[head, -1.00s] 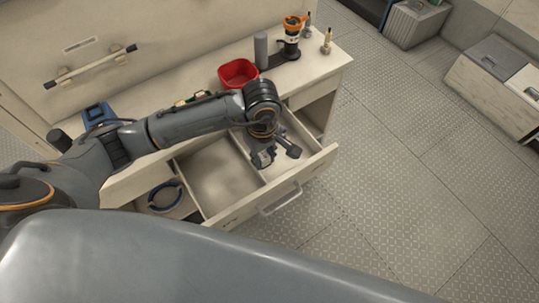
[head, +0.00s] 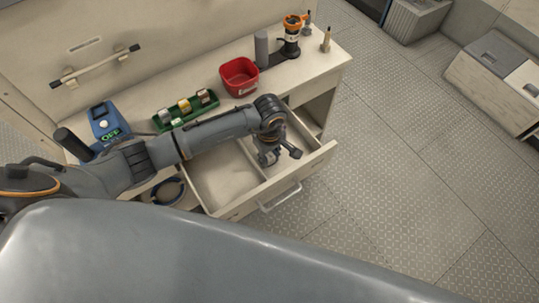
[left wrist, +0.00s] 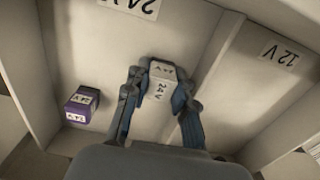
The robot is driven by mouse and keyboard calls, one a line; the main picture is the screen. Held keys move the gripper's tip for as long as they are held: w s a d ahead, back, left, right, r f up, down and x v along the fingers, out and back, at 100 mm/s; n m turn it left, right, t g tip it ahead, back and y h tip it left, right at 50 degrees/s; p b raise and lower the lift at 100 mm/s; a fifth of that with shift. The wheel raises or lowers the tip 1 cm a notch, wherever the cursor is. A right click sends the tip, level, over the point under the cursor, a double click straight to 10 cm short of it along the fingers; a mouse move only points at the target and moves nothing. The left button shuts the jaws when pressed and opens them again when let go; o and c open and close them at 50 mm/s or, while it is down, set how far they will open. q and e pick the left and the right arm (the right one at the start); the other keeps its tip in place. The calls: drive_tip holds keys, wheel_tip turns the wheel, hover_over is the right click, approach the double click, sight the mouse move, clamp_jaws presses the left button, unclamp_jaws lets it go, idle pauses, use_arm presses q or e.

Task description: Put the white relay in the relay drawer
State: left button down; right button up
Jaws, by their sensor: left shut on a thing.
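My left gripper (head: 281,156) is inside the open drawer (head: 236,204), over its right-hand part. In the left wrist view the same gripper (left wrist: 164,84) is shut on the white relay (left wrist: 161,90), which is labelled 24 V. The relay is over the compartment labelled 24 V. I cannot tell whether it touches the drawer floor. A purple relay (left wrist: 82,104), also labelled 24 V, lies in that compartment to the left. My right gripper is out of view.
On the worktop stand a blue device (head: 107,122) reading OFF, a green tray (head: 168,123) with several small relays, a red bin (head: 239,77) and an orange-topped tool (head: 292,40). A blue cable coil (head: 168,192) lies below.

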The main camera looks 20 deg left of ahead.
sight(269, 156)
use_arm(q)
drive_tip(key=c, duration=1.4)
unclamp_jaws()
drive_tip(key=shift+f, duration=0.1)
drive_tip(key=shift+r, duration=0.6)
wheel_tip(269, 156, up, 10)
drive_tip(key=b, duration=0.2)
drive_tip(key=shift+f+b, duration=0.2)
drive_tip(key=shift+b, duration=0.1)
drive_tip(key=shift+r, duration=0.75)
